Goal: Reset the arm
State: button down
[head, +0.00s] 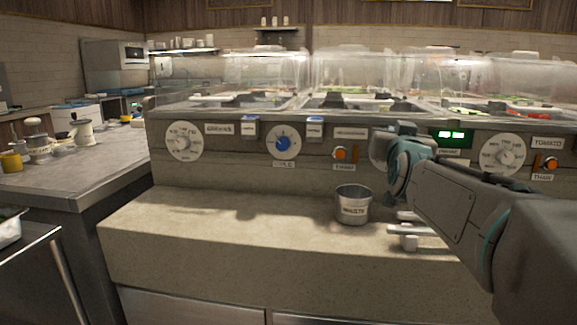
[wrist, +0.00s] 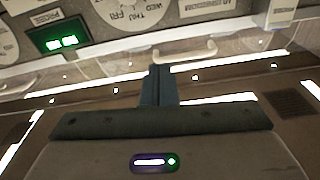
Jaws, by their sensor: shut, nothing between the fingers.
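My arm reaches in from the right of the head view, bent with its wrist (head: 400,145) in front of the control panel. In the wrist view my gripper (wrist: 158,72) shows its two fingers pressed together, with nothing between them. In the head view the fingers cannot be made out clearly. The panel (wrist: 190,10) with dials and a lit green display (wrist: 60,40) lies beyond the fingers in the wrist view.
A metal waste cup (head: 353,206) stands on the counter (head: 220,225) left of my arm. A small metal fixture (head: 408,230) is beside it. Clear-lidded wells (head: 350,75) line the top of the panel. The counter's left part is bare.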

jog(key=s+a+n+g+y+p, duration=0.1)
jog(key=s+a+g+p, duration=0.2)
jog(key=s+p, duration=0.6)
jog(key=s+a+n+g+y+p, duration=0.1)
jog(key=s+a+g+p, duration=0.3)
jog(key=s+g+p, duration=0.3)
jog(key=s+a+n+g+y+p, duration=0.1)
jog(key=s+g+p, duration=0.4)
jog(key=s+p, duration=0.6)
jog(key=a+y+p, duration=0.1)
jog(key=a+p, duration=0.1)
jog(key=p, duration=0.3)
jog(key=shift+s+a+n+g, duration=0.25)
jog(key=shift+a+n+g, duration=0.05)
jog(key=shift+a+g, duration=0.1)
jog(key=shift+r, duration=0.15)
